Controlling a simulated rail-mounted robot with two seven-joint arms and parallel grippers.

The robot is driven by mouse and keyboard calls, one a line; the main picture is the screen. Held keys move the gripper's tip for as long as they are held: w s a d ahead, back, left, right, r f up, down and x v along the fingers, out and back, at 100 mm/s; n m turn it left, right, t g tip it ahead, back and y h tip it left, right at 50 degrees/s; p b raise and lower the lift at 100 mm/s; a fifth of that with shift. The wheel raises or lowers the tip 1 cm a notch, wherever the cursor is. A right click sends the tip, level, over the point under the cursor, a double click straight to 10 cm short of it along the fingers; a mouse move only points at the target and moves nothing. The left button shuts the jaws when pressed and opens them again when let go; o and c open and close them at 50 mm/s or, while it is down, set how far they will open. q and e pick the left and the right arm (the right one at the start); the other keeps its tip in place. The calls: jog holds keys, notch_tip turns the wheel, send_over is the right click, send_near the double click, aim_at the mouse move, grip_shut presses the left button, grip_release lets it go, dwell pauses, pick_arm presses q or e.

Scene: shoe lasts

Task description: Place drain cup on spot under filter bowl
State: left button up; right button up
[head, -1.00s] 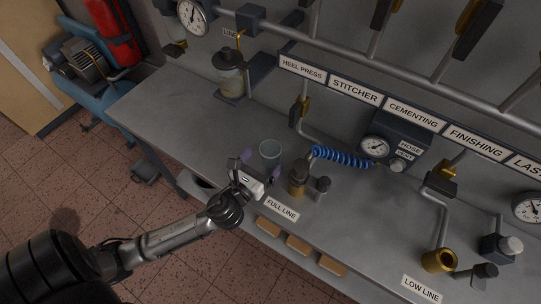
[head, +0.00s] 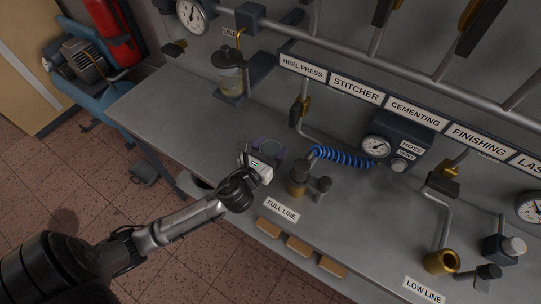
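The drain cup (head: 269,146) is a clear cup standing on the grey bench, left of the blue coiled hose. My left gripper (head: 269,149) is at the cup, with its purple-tipped fingers on either side of it. The fingers look open around the cup; contact is not clear. The gripper body hides the cup's near side. The filter bowl (head: 231,79) is a cloudy glass bowl hanging under a dark filter head at the back left. A dark flat spot (head: 232,98) lies on the bench below it. My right gripper is not in view.
A brass-based fitting (head: 297,185) and a small dark fitting (head: 321,188) stand just right of my gripper. The blue coiled hose (head: 341,156) runs to a gauge box (head: 391,140). Bench between cup and filter is clear.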

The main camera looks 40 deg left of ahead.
pick_arm(q)
jog(key=shift+r, duration=0.1)
jog(key=c, duration=0.5)
